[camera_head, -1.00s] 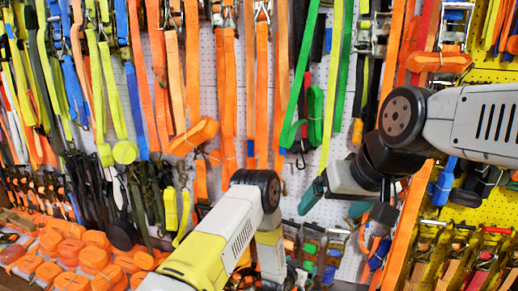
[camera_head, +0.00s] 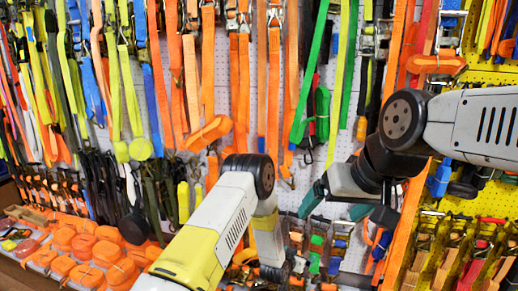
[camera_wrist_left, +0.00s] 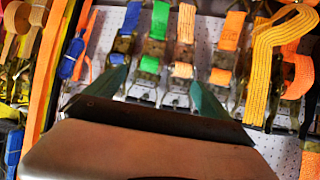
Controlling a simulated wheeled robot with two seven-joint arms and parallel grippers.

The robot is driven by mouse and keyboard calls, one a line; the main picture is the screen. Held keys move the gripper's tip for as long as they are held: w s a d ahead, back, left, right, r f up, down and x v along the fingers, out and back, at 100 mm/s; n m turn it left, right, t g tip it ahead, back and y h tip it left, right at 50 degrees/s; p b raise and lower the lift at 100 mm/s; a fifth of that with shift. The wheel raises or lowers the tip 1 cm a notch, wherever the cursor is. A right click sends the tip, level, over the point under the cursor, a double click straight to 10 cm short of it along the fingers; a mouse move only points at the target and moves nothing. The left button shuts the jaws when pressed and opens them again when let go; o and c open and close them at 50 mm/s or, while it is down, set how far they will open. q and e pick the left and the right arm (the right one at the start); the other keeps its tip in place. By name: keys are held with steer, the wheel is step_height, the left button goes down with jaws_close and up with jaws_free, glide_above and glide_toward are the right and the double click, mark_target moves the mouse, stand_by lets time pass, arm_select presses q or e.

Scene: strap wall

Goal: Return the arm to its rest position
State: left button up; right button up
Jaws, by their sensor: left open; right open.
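My left arm comes in from the lower left in the head view, bends at a dark joint and points down. Its gripper (camera_head: 276,271) is near the bottom edge, its fingers hard to make out. In the left wrist view the left gripper (camera_wrist_left: 155,88) shows two teal fingers spread apart, with nothing between them; hanging straps lie beyond. My right arm reaches in from the right. Its gripper (camera_head: 336,203) has teal fingers apart and empty, in front of the strap wall (camera_head: 333,147).
Many orange, yellow, green and blue straps hang from the pegboard. Coiled orange straps (camera_head: 88,250) lie on a shelf at lower left. Ratchet straps (camera_head: 465,255) hang at lower right on yellow pegboard (camera_head: 482,180). In the left wrist view, an orange strap (camera_wrist_left: 272,55) hangs close by.

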arm_select(q)
steer(key=w+a+r+n+g+y, duration=0.1)
steer(key=a+r, duration=0.5)
steer(key=r, duration=0.7)
steer(key=w+a+r+n+y, duration=0.1)
steer(key=a+r, duration=0.4)
steer(key=r, duration=0.7)
steer(key=s+a+r+n+g, duration=0.1)
steer(key=s+a+r, duration=0.8)
steer(key=r, duration=0.4)
steer(key=s+a+r, duration=0.2)
steer(key=s+a, duration=0.1)
steer(key=s, duration=0.5)
steer(key=s+a+r+n+g+y, duration=0.1)
steer(key=s+a+r, duration=0.1)
steer(key=s, duration=0.7)
steer(key=s+a+r+n+g, duration=0.1)
steer(key=s+a, duration=0.3)
steer(key=s, duration=0.5)
steer(key=shift+a+r+y, duration=0.25)
steer(key=shift+r+y, duration=0.15)
steer(key=shift+r, duration=0.45)
